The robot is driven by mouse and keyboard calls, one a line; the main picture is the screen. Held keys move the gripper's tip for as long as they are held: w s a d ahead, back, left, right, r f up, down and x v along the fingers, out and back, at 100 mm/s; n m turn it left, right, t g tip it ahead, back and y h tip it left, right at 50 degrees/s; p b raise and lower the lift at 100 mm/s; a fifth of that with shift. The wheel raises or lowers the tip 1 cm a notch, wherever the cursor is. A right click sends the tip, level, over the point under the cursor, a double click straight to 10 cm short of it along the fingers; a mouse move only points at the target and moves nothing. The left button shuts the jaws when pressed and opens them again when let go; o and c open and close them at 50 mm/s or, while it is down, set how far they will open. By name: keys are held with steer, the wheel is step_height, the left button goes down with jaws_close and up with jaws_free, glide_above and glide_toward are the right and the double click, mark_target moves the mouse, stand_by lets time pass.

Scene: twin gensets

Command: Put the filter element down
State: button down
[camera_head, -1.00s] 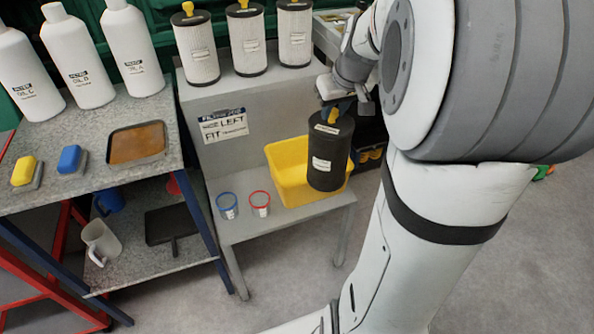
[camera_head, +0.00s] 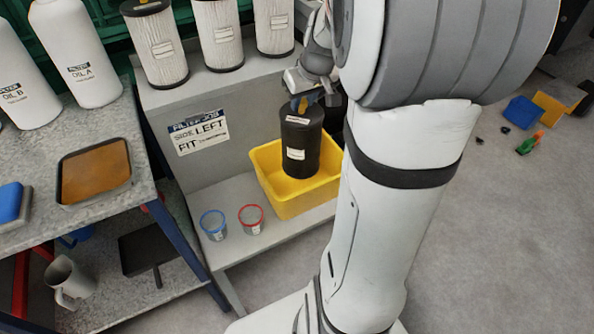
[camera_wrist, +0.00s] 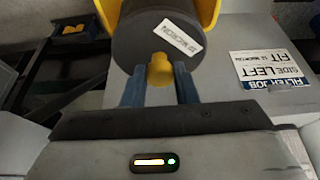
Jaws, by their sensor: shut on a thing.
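A black filter element (camera_head: 300,142) with white labels hangs upright from my gripper (camera_head: 303,101). My gripper is shut on the yellow knob on its top. In the wrist view the two blue fingers (camera_wrist: 160,88) close on the yellow knob, and the dark top of the filter element (camera_wrist: 165,38) carries a white label. The filter element is over the yellow bin (camera_head: 297,203), its lower end behind or within the front rim. I cannot tell whether it touches the bin's floor.
The bin stands on the lower shelf of a grey stand (camera_head: 215,105) beside a blue-rimmed cup (camera_head: 214,225) and a red-rimmed cup (camera_head: 251,219). White filters (camera_head: 218,34) stand on top. A table (camera_head: 130,190) with bottles and a brown tray (camera_head: 94,171) is left.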

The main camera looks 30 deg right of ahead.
mark_target(303, 130)
step_height(303, 130, down, 9)
steer(key=shift+a+f+b, duration=0.1)
steer(key=shift+f+b, duration=0.1)
steer(key=shift+b, duration=1.05)
steer(key=shift+f, duration=0.1)
steer(key=c, duration=1.1)
jaws_free()
steer(key=shift+s, duration=0.1)
steer(key=shift+c, duration=0.2)
